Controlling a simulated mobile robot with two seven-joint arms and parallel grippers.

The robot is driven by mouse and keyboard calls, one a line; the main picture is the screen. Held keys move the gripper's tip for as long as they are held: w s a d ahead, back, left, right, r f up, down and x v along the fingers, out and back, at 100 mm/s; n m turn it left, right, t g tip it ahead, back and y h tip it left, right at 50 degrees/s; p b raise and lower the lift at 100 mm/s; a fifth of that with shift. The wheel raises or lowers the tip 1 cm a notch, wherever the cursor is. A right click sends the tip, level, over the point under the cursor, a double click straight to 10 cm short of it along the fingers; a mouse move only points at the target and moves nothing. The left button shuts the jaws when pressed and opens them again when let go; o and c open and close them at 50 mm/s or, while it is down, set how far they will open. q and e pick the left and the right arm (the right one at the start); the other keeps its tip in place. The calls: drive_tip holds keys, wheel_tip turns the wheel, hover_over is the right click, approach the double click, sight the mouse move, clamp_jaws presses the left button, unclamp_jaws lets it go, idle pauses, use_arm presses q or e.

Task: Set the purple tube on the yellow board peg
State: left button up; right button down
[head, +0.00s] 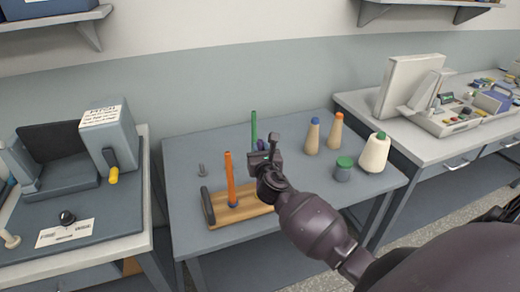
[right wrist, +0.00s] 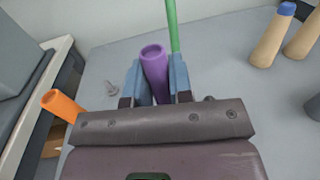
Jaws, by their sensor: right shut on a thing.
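The purple tube (right wrist: 155,66) stands between the two fingers of my right gripper (right wrist: 157,85), which is shut on it. In the head view the right gripper (head: 264,158) is above the right part of a tan-yellow wooden board (head: 238,213), and only a bit of the purple tube (head: 261,145) shows. An orange upright (head: 230,178) stands on the board's left part. A green upright (head: 254,130) rises behind the gripper; its base is hidden. I see no yellow peg; the gripper covers part of the board. My left gripper is not in view.
A dark bar (head: 208,206) is at the board's left end. A small grey bolt-like piece (head: 201,170) lies behind it. The table's front left (head: 190,235) is clear.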

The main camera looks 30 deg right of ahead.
drive_tip(key=shift+f, duration=0.5)
drive_tip(key=c, duration=0.9)
unclamp_jaws()
drive_tip(key=shift+c, duration=0.2)
drive_tip(key=v, duration=1.1)
drive_tip(key=shift+w, duration=0.1)
